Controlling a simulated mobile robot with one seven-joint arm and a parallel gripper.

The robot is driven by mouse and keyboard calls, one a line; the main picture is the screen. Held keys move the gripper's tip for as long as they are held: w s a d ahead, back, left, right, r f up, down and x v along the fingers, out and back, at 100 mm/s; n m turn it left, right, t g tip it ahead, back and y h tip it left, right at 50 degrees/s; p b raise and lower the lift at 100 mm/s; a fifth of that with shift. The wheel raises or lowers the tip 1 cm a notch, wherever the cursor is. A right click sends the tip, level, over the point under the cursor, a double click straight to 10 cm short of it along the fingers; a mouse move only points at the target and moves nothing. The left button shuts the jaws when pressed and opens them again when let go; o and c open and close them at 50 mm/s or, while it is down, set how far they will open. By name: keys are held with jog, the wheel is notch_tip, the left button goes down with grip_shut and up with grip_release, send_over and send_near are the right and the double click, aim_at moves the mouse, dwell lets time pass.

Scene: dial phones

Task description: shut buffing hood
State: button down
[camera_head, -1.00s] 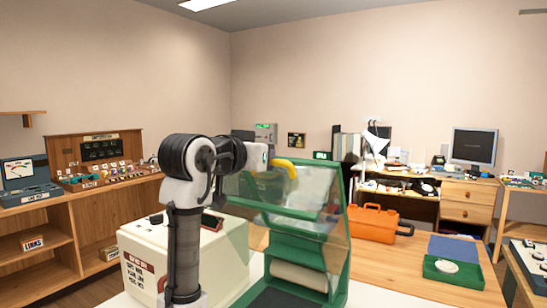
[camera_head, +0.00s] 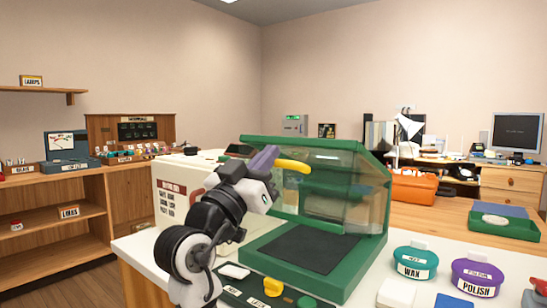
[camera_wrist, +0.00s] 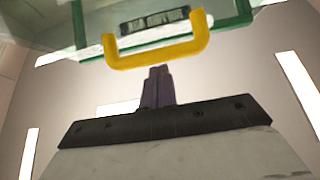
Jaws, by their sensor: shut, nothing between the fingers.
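The buffing hood (camera_head: 375,160) is a clear cover with a green frame on a green machine. It stands raised, and the front above the dark bed (camera_head: 308,249) is open. Its yellow handle (camera_head: 293,166) sticks out at the front; it also spans the top of the wrist view (camera_wrist: 158,57). My gripper (camera_head: 264,158) is shut and empty beside the handle. In the wrist view the purple fingertips (camera_wrist: 158,70) are together, just below the handle's bar. I cannot tell whether they touch it.
A cream box (camera_head: 170,190) stands left of the machine, close to my arm. A teal WAX tub (camera_head: 414,262) and a purple POLISH tub (camera_head: 477,276) stand on the bench to the right. An orange toolbox (camera_head: 413,189) and a green tray (camera_head: 505,226) are behind.

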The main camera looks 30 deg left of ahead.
notch_tip(320, 180, down, 10)
jog(key=t+b, duration=0.1)
jog(key=b, duration=0.6)
jog(key=shift+s, duration=0.4)
jog(key=shift+r, duration=0.2)
